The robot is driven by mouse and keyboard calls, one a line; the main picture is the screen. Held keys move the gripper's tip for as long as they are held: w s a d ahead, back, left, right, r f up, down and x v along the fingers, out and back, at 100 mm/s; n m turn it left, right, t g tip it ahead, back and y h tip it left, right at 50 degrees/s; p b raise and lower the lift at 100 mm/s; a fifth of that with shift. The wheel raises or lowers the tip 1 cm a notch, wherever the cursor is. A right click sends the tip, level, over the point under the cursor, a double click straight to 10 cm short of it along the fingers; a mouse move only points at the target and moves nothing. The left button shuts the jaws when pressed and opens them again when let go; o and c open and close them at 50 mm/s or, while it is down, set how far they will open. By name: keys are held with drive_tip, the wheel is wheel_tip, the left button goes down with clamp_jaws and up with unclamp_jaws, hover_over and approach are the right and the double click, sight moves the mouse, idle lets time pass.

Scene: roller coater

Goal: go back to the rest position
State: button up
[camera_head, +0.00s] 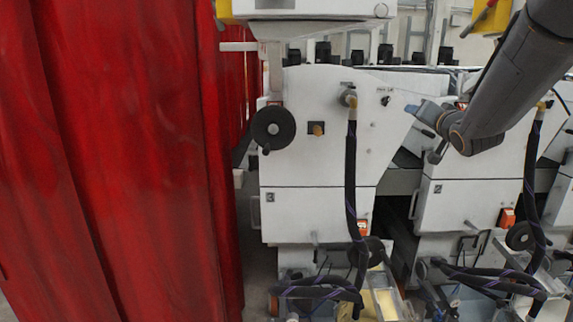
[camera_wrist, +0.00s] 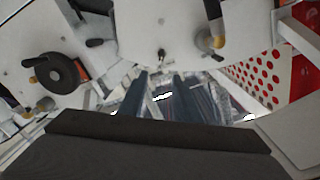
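My arm reaches in from the upper right of the head view. My gripper (camera_head: 422,130) is in front of the white machine panels, close to the gap between two units. It looks small there, with blue-grey finger parts standing apart. In the wrist view, my gripper (camera_wrist: 161,82) shows two dark fingers with a gap between them and nothing held. Whether the gripper touches any panel cannot be told.
A white machine unit (camera_head: 318,215) has a black handwheel (camera_head: 273,128) and a black hose (camera_head: 351,180). A second unit (camera_head: 459,206) stands to its right. A red curtain (camera_head: 120,160) fills the left. A perforated red-and-white panel (camera_wrist: 262,78) is right in the wrist view.

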drive_tip(key=s+a+f+n+g, duration=0.1)
drive_tip(key=s+a+f+g, duration=0.4)
drive_tip(key=f, duration=0.5)
drive_tip(key=s+a+f+n+g, duration=0.1)
drive_tip(key=s+a+f+g, duration=0.25)
drive_tip(key=s+f, duration=0.4)
drive_tip(key=s+a+f+n+g, duration=0.1)
drive_tip(key=s+a+f+g, duration=0.1)
drive_tip(key=s, duration=0.6)
drive_tip(key=s+a+f+n+g, duration=0.1)
drive_tip(key=s+a+f+g, duration=0.2)
drive_tip(key=s+f, duration=0.4)
drive_tip(key=s+a+f+n+g, duration=0.2)
drive_tip(key=s+a+f+g, duration=0.1)
drive_tip(key=s, duration=0.6)
wheel_tip(320, 180, down, 2)
drive_tip(key=shift+s+a+f, duration=0.15)
drive_tip(key=shift+s+a, duration=0.05)
drive_tip(key=shift+a, duration=0.7)
drive_tip(key=shift+a, duration=0.1)
